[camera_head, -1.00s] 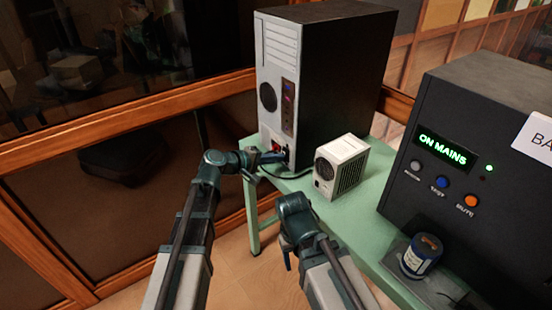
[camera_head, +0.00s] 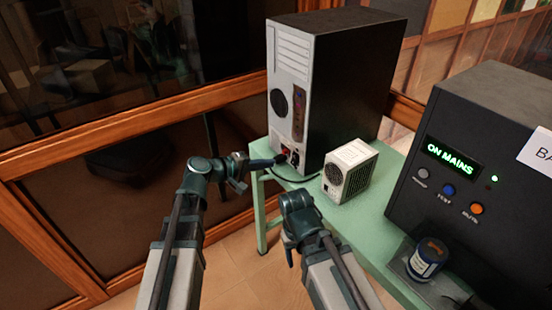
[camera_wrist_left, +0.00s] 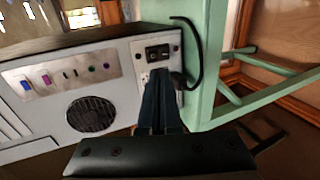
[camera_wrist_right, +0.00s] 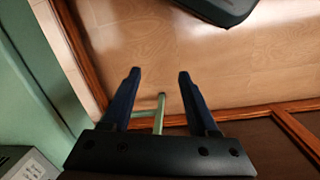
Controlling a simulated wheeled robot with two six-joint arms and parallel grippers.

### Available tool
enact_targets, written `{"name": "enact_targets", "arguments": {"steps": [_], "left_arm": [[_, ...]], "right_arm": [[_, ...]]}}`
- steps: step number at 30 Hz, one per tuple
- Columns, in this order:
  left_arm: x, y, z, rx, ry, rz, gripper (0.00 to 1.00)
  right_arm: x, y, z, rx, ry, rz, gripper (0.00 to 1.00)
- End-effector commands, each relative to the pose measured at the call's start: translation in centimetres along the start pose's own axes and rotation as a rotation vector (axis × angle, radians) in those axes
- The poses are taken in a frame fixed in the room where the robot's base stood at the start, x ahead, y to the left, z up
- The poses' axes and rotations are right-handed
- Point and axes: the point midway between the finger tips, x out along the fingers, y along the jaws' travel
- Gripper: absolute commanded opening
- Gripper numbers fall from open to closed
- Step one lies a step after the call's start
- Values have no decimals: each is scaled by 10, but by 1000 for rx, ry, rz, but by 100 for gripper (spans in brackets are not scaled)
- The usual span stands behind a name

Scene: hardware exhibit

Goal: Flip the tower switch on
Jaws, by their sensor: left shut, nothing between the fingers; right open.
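The tower (camera_head: 289,80), a computer case with a light back panel and dark side, stands on the green table. Its black rocker switch (camera_wrist_left: 158,52) sits on a small plate beside the power socket in the left wrist view; I cannot tell its position. My left gripper (camera_head: 277,161) is shut and empty, its fingertips close to the tower's lower back panel. In the left wrist view the closed fingertips (camera_wrist_left: 160,72) are just below the switch; contact is unclear. My right gripper (camera_wrist_right: 158,74) is open and empty, away from the tower, over the floor.
A small white vented box (camera_head: 349,171) stands beside the tower. A black cable (camera_wrist_left: 197,50) runs from the tower's back. A large dark unit (camera_head: 480,150) reading "ON MAINS" and a blue jar (camera_head: 427,258) are at the right. The green table (camera_head: 345,215) has a bare strip in front.

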Motion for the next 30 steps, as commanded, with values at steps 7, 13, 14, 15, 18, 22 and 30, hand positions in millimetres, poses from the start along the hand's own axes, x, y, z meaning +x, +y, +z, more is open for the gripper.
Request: {"name": "enact_targets", "arguments": {"steps": [7, 13, 14, 15, 18, 22, 30], "left_arm": [[-42, 2, 0, -1, 3, 0, 0], [-55, 0, 0, -1, 1, 0, 0], [-55, 0, 0, -1, 1, 0, 0], [-56, 0, 0, -1, 1, 0, 0], [-56, 0, 0, -1, 0, 0, 0], [-56, 0, 0, 0, 0, 0, 0], [-42, -18, 27, 71, -64, -99, 0]], "right_arm": [[-16, 1, 1, 0, 0, 0, 60], [-19, 2, 1, 0, 0, 0, 60], [-19, 2, 1, 0, 0, 0, 60], [-19, 2, 1, 0, 0, 0, 60], [-19, 2, 1, 0, 0, 0, 60], [-19, 2, 1, 0, 0, 0, 60], [-19, 23, -18, 7, 9, 88, 17]]}}
